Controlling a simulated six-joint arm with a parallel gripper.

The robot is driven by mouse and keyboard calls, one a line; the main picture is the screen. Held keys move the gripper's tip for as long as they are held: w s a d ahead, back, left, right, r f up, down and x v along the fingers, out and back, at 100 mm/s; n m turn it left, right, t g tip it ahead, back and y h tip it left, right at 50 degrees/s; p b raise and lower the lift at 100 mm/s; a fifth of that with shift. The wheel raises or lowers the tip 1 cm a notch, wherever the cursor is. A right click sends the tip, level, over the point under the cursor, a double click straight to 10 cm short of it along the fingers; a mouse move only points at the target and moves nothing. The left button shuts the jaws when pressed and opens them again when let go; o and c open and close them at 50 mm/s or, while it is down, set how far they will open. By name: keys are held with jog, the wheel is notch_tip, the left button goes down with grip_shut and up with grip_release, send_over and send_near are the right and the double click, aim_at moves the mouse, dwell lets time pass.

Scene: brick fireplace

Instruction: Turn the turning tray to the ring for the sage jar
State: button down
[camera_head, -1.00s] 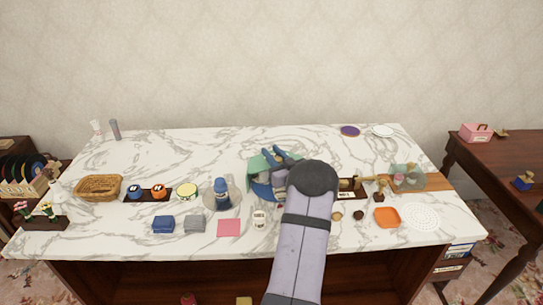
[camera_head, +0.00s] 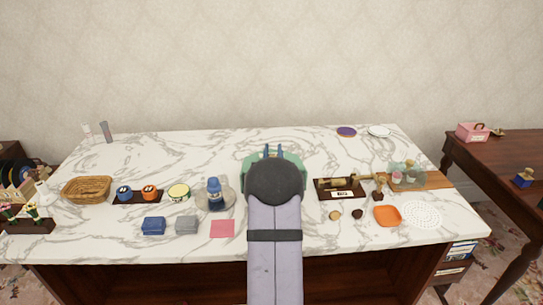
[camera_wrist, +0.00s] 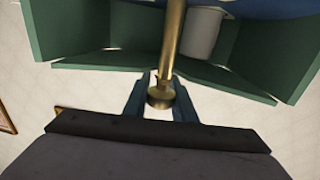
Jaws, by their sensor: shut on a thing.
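The turning tray appears as green panels (camera_head: 250,174) around a blue part near the middle of the counter, mostly hidden behind my arm. In the wrist view its green walls (camera_wrist: 85,45) and a blue surface (camera_wrist: 268,8) show close up. A brass post (camera_wrist: 171,45) with a round knob end stands before it. My gripper (camera_wrist: 160,100) is shut on this post; its blue fingers also show in the head view (camera_head: 274,152). A pale grey cup-like thing (camera_wrist: 203,32) is beside the post. I cannot tell which is the sage jar or its ring.
A blue bottle (camera_head: 214,193) on a round clear plate stands left of the tray. A dark holder with a brass tool (camera_head: 340,188) lies to the right. An orange dish (camera_head: 387,216) is front right. The marble counter behind is mostly clear.

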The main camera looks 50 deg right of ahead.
jog(key=shift+s+d+m+g+h+b, duration=0.15)
jog(key=shift+m+g+h+b, duration=0.1)
jog(key=shift+m+g+h, duration=0.45)
jog(key=shift+s+d+m+g+h+b, duration=0.1)
jog(key=shift+m+g+h+b, duration=0.15)
jog(key=shift+m+g, duration=0.45)
jog(key=shift+s+d+m+g+h+p, duration=0.1)
jog(key=shift+s+m+g+h+p, duration=0.1)
jog(key=shift+m+g+h, duration=0.55)
jog(key=shift+s+m+g+h+p, duration=0.15)
jog(key=shift+m+g, duration=0.1)
jog(key=shift+g, duration=0.9)
jog(key=shift+s+d+m+g+h+p, duration=0.1)
jog(key=shift+s+m+g+p, duration=0.15)
jog(key=shift+m+g, duration=0.5)
jog(key=shift+s+a+m+g+h+p, duration=0.15)
jog(key=shift+m+g+p, duration=0.2)
jog(key=shift+g, duration=0.7)
jog(key=shift+s+d+m+g+p, duration=0.2)
jog(key=shift+m+g, duration=0.4)
jog(key=shift+g, duration=0.3)
jog(key=shift+s+m+g, duration=0.2)
jog(key=shift+m+g, duration=0.35)
jog(key=shift+g, duration=0.3)
jog(key=shift+s+m+g, duration=0.2)
jog(key=shift+m+g, duration=0.35)
jog(key=shift+g, duration=0.3)
jog(key=shift+s+r+g, duration=0.1)
jog(key=shift+g, duration=0.2)
